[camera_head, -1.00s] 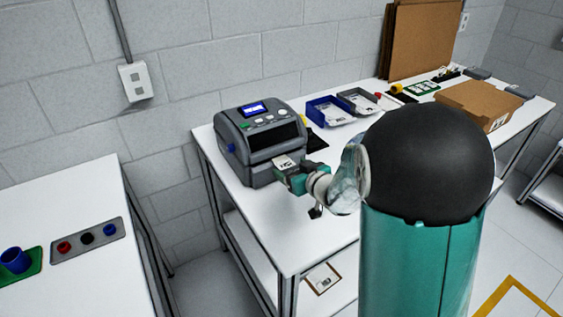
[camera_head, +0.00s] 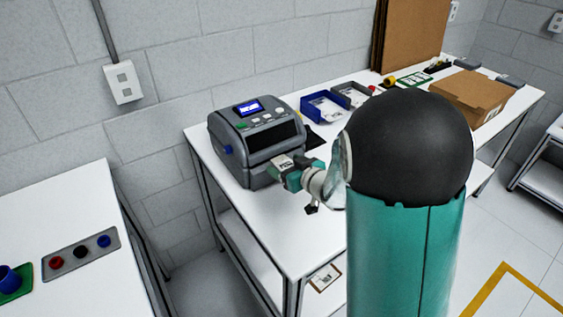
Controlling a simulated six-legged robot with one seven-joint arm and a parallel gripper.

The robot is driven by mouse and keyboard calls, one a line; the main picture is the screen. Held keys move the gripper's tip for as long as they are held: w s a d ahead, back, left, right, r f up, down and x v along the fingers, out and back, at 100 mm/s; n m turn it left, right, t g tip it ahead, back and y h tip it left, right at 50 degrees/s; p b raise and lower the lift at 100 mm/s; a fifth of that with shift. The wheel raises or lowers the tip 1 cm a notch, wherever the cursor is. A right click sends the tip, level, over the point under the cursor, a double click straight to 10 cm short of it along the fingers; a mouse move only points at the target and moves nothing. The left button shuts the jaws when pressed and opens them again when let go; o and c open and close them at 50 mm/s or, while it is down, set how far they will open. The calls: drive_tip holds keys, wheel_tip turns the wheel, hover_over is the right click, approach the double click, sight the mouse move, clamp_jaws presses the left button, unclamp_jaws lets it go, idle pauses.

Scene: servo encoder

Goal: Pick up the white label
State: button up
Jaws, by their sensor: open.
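A grey label printer (camera_head: 228,150) with a lit blue screen stands on the white table. A small white label (camera_head: 284,161) with dark print shows at the printer's front, beside my gripper. My gripper (camera_head: 286,173) is open, right at the printer's front face by the label. The fingertips are small and partly hidden by the teal wrist, so I cannot tell whether they touch the label.
A blue bin (camera_head: 324,107) and a grey bin (camera_head: 355,94) holding white items stand behind and right of the printer. A cardboard box (camera_head: 470,94) is further right. A grey tray (camera_head: 82,256) with coloured buttons lies on the left table (camera_head: 50,205).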

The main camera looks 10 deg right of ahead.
drive_tip(key=shift+s+d+r, duration=0.1)
drive_tip(key=shift+s, duration=0.05)
drive_tip(key=c, duration=1)
drive_tip(key=shift+c, duration=0.2)
drive_tip(key=shift+r, duration=0.55)
wheel_tip(320, 180, up, 2)
drive_tip(key=shift+r, duration=0.2)
drive_tip(key=s+d+r, duration=0.4)
drive_tip(key=s+r, duration=0.5)
drive_tip(key=s, duration=0.4)
drive_tip(key=shift+s+r, duration=0.2)
drive_tip(key=shift+r, duration=0.05)
drive_tip(key=shift+s, duration=0.1)
